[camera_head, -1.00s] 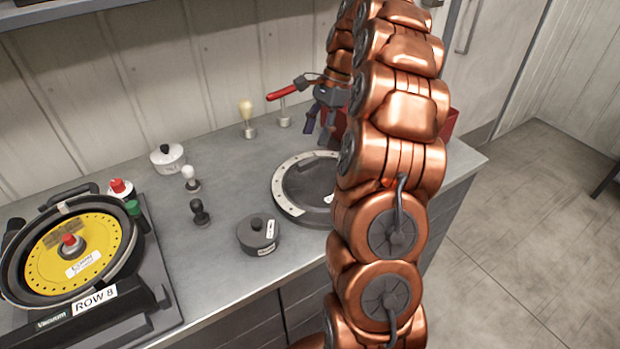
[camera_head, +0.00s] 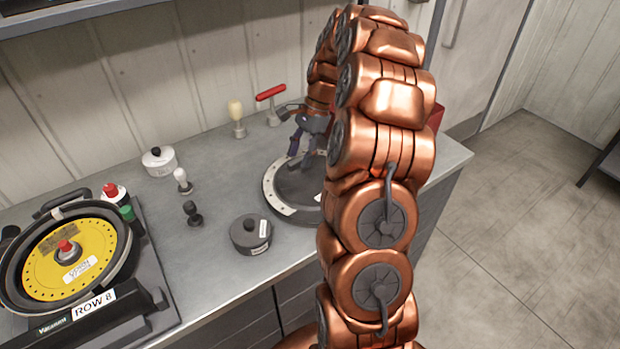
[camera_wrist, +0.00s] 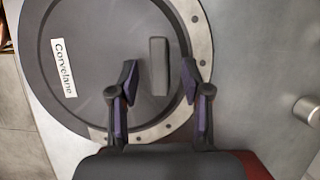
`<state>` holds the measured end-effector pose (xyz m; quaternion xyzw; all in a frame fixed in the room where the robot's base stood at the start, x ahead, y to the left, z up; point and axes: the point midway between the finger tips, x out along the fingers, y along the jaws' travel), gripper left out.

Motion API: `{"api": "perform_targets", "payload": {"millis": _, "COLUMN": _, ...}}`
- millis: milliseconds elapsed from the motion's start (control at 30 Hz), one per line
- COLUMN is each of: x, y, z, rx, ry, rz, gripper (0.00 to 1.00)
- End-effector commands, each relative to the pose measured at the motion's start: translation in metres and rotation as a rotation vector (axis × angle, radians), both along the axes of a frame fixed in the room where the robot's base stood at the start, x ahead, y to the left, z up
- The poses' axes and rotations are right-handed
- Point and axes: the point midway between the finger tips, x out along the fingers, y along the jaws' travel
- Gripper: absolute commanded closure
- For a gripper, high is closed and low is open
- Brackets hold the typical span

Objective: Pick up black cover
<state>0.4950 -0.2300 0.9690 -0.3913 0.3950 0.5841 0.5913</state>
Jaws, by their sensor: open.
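The black cover (camera_head: 298,182) is a large dark disc lying within a pale ring with holes on the counter. In the wrist view the cover (camera_wrist: 95,35) has a white "Corvelane" label and a grey bar-shaped handle (camera_wrist: 158,65). My gripper (camera_head: 303,153) is over the cover in the head view. In the wrist view my gripper (camera_wrist: 160,75) is open, with one finger on each side of the handle in the picture. I see no contact, and the height gap is unclear. My arm hides the right part of the cover in the head view.
A small dark lidded pot (camera_head: 250,233) stands left of the ring. A black knob (camera_head: 193,213), a white knob (camera_head: 182,181) and a white pot (camera_head: 159,160) stand farther left. A red-handled tool (camera_head: 271,94) is behind. A yellow seed plate (camera_head: 70,262) sits at left.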

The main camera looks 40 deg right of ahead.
Motion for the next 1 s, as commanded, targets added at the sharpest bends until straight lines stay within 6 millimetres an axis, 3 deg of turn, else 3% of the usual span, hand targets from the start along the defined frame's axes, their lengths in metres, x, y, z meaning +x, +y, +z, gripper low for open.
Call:
{"api": "perform_targets", "payload": {"millis": 367, "x": -0.0008, "y": 0.0049, "z": -0.0103, "rx": 0.001, "ry": 0.002, "rz": 0.001, "gripper": 0.53}}
{"api": "perform_targets", "payload": {"millis": 800, "x": -0.0007, "y": 0.0047, "z": -0.0102, "rx": 0.001, "ry": 0.002, "rz": 0.001, "gripper": 0.99}}
{"api": "perform_targets", "payload": {"millis": 1000, "x": -0.0007, "y": 0.0048, "z": -0.0100, "rx": 0.001, "ry": 0.001, "rz": 0.000, "gripper": 1.00}}
